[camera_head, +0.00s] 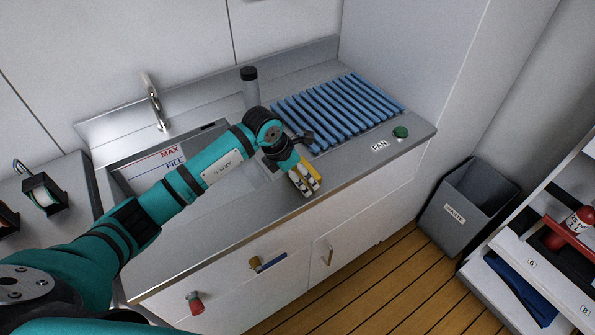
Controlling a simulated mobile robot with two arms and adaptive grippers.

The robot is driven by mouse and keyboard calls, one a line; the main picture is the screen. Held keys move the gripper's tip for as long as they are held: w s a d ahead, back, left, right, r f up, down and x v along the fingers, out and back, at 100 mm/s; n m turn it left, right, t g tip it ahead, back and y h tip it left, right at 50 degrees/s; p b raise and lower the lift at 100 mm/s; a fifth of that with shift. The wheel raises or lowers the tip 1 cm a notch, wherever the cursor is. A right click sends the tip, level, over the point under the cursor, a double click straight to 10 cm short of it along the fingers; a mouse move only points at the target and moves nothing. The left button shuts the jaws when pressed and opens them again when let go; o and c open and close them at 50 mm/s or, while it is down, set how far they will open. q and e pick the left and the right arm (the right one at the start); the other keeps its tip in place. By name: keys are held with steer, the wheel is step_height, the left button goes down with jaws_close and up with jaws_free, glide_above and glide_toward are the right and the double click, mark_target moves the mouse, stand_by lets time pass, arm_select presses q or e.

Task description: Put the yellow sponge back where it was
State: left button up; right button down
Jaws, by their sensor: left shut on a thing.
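The yellow sponge (312,165) is at the front part of the grey counter, right of the sink. My left gripper (306,185) reaches over the counter and is shut on the sponge. The fingers cover much of the sponge, so I cannot tell whether it touches the counter. My right gripper is not in view.
A blue slatted rack (335,108) lies behind the gripper, near a green knob (400,132). The sink (135,180) with MAX and FILL marks is at left, below a tap (155,105). A grey bin (462,208) stands on the floor at right.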

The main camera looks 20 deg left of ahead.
arm_select(q)
steer(key=shift+f, duration=0.2)
steer(key=o, duration=0.8)
steer(key=shift+o, duration=0.2)
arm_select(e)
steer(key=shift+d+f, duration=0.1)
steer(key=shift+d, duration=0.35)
arm_select(q)
steer(key=shift+r, duration=0.2)
steer(key=b+v, duration=0.1)
steer(key=v, duration=1.1)
steer(key=shift+b, duration=0.4)
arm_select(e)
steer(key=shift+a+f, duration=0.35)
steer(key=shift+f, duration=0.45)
